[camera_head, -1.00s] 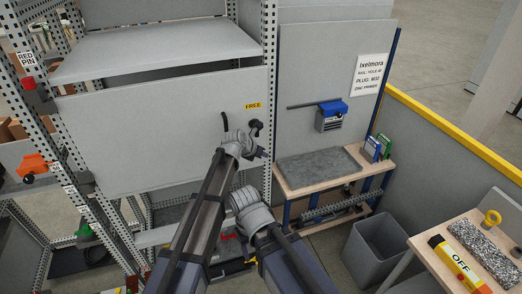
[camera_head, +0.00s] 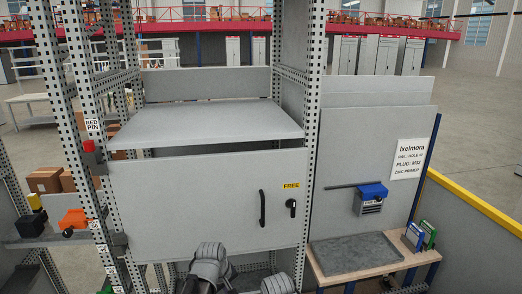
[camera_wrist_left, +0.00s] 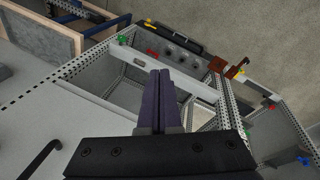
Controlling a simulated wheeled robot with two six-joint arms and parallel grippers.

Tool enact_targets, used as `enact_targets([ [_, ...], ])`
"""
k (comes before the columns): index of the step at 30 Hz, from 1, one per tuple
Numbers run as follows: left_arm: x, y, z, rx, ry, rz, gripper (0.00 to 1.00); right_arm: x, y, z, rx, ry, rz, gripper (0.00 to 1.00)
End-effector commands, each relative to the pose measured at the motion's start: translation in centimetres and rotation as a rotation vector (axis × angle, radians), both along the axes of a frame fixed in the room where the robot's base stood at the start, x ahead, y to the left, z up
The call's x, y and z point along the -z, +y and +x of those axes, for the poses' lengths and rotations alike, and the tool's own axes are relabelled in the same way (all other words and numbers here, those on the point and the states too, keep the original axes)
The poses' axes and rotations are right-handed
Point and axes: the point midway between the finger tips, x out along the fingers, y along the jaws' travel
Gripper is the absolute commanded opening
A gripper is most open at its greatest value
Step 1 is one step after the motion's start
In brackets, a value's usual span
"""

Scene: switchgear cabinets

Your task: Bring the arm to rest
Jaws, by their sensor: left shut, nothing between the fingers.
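My left gripper (camera_wrist_left: 161,78) shows in the left wrist view, with its two dark fingers pressed together and nothing between them. It hangs in front of the cabinet, over the open lower part of the frame. The black door handle (camera_wrist_left: 42,158) is at the lower left of that view, apart from the fingers. In the head view only grey rounded arm joints of mine show at the bottom edge, below the grey door panel (camera_head: 200,205). No fingers show there. My right gripper is in neither current view.
The door panel has a black handle (camera_head: 262,208), a rotary knob (camera_head: 292,207) and a yellow FREE label (camera_head: 291,185). A perforated post (camera_head: 313,130) stands right of it. A wooden bench (camera_head: 372,268) with a grey mat (camera_head: 353,250) is farther right. An orange item (camera_head: 73,220) sits on the left shelf.

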Motion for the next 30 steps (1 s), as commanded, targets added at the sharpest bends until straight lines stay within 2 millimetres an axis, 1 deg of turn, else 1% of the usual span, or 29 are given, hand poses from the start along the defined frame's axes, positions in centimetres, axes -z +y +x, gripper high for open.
enact_targets([
  [1, 0.2, 1.4, -2.0, 0.088, 0.010, 0.042, 0.00, 0.0, 0.0, 0.0, 0.000, 0.000, 0.000, 0.66],
  [3, 0.4, 2.8, -3.7, 0.210, 0.027, 0.092, 0.00, 0.0, 0.0, 0.0, 0.000, 0.000, 0.000, 0.66],
  [9, 0.6, 5.9, -7.9, 0.496, 0.079, 0.192, 0.00, 0.0, 0.0, 0.0, 0.000, 0.000, 0.000, 0.66],
  [13, 0.7, 7.6, -10.5, 0.661, 0.114, 0.234, 0.00, 0.0, 0.0, 0.0, 0.000, 0.000, 0.000, 0.66],
  [14, 2.2, 6.8, -10.4, 0.681, 0.119, 0.236, 0.00, 1.5, 0.0, 0.0, 0.000, 0.000, 0.000, 0.66],
  [15, 3.3, 6.0, -10.5, 0.698, 0.124, 0.239, 0.00, 2.5, 0.0, 0.0, -0.001, 0.000, 0.000, 0.66],
  [20, 6.5, 3.4, -11.5, 0.770, 0.148, 0.258, 0.00, 5.7, 0.0, 0.0, -0.003, -0.001, -0.001, 0.66],
  [27, 12.2, -0.9, -13.9, 0.900, 0.189, 0.296, 0.00, 11.4, 0.0, 0.0, -0.008, -0.001, -0.001, 0.66],
  [30, 13.9, -2.3, -14.8, 0.944, 0.205, 0.310, 0.00, 13.2, 0.0, 0.0, -0.010, -0.001, -0.002, 0.66],
])
